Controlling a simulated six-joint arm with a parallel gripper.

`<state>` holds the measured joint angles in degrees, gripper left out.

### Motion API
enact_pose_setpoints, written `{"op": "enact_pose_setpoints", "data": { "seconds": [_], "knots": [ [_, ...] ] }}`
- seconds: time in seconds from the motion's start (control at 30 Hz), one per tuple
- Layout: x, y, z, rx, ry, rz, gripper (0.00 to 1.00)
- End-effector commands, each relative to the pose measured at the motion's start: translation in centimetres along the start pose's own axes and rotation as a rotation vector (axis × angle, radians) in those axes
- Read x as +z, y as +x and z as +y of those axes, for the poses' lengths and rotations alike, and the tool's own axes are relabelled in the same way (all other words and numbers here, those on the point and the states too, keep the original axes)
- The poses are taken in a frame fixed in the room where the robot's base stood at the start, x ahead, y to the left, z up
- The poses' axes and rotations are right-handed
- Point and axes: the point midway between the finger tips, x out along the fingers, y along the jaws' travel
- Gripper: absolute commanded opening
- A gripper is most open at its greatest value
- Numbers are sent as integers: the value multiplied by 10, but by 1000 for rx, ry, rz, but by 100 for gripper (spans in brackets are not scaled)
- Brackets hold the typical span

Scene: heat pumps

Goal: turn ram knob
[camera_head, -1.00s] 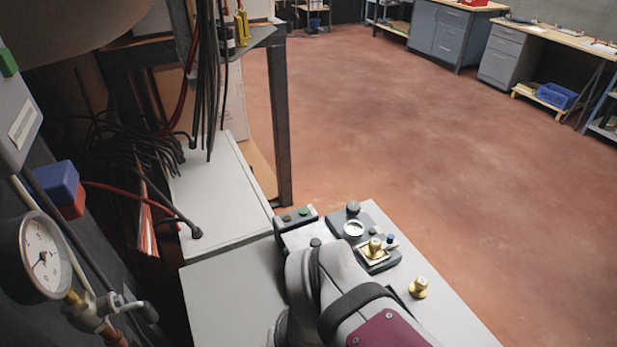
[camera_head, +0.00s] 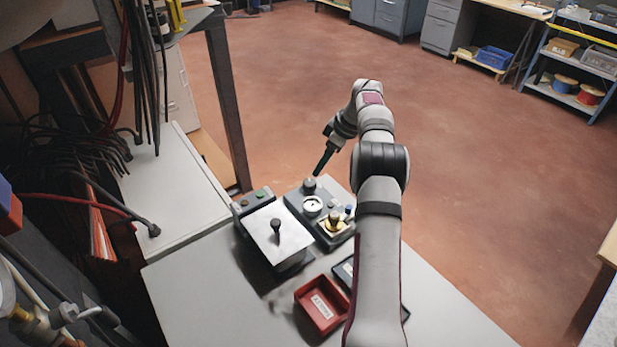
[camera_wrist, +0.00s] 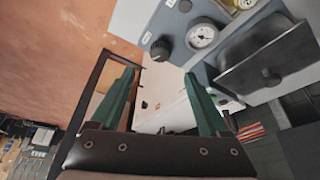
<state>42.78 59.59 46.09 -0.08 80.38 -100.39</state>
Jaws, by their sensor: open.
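Two dark knobs show, and no label tells which is the ram knob. One black knob (camera_head: 309,183) stands at the far end of a dark base unit (camera_head: 297,203), beside a round gauge (camera_head: 313,206). The wrist view shows this knob (camera_wrist: 160,49) and the gauge (camera_wrist: 202,36). The other knob (camera_head: 276,227) stands on a flat metal plate (camera_head: 283,243); the wrist view also shows it (camera_wrist: 271,77). My gripper (camera_head: 318,172) points down near the base unit's far end. In the wrist view its green fingers (camera_wrist: 160,72) are apart with nothing held between them.
A brass fitting (camera_head: 335,222) and a small blue knob (camera_head: 348,211) stand on the near part of the base unit. A red tray (camera_head: 313,316) lies close by, beside my arm. A dark frame post (camera_head: 228,110) rises at left.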

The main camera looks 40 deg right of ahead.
Motion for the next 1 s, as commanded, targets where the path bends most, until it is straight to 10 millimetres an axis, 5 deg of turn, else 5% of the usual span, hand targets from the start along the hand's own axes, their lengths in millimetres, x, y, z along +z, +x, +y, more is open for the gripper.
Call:
{"op": "enact_pose_setpoints", "data": {
  "seconds": [0.1, 0.3, 0.73, 1.0],
  "knots": [
    [0, 37, -1, -3, 0, -2, 79],
    [0, 81, -1, -1, 1, -1, 79],
    [-1, 97, 0, 1, 0, 0, 79],
    [-1, 96, 0, 1, 1, 0, 32]
  ]
}}
